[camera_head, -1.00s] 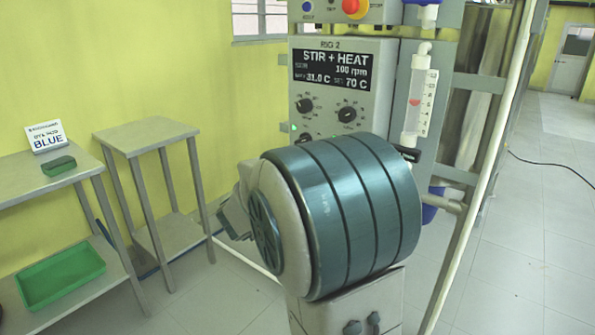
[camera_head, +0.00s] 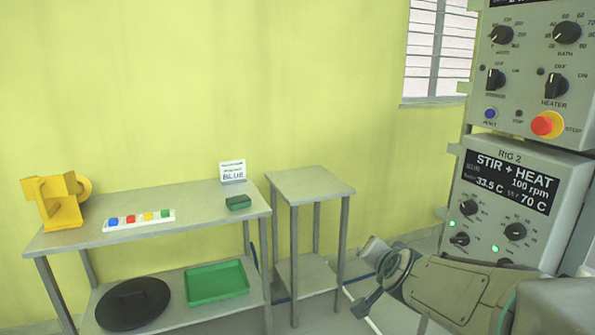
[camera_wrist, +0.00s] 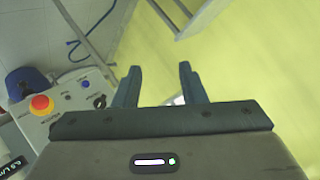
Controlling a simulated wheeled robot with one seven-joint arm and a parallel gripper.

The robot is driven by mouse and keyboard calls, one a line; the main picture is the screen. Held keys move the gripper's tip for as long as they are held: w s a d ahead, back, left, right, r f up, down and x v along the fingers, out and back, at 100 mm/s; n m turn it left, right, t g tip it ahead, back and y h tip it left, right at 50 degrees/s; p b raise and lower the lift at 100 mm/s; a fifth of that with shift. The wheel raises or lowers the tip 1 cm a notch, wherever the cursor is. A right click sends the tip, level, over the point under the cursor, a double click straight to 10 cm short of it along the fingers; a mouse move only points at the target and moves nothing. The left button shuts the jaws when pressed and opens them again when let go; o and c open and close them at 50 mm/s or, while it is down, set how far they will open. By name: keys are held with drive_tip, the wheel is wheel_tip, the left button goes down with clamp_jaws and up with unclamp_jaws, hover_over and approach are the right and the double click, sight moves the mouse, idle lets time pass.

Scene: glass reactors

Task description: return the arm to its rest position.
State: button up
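My arm shows at the lower right in the head view, in front of the rig panel, with its end pointing left. My gripper (camera_wrist: 158,85) shows in the wrist view with its two fingers apart and nothing between them. It points toward the yellow wall and floor area, clear of any object. In the head view the gripper end (camera_head: 368,277) is partly visible beside the small side table, and its fingers are hard to make out.
The Rig 2 panel (camera_head: 503,209) reads STIR + HEAT, 100 rpm, 33.5 C, set 70 C. A small empty table (camera_head: 310,184) stands left of my arm.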

drive_tip(key=s+a+r+n+g+p, duration=0.1)
drive_tip(key=s+n+g+p, duration=0.7)
drive_tip(key=s, duration=1.3)
drive_tip(key=shift+a+r+g+p, duration=0.35)
drive_tip(key=shift+r+g+p, duration=0.25)
drive_tip(key=shift+r, duration=0.1)
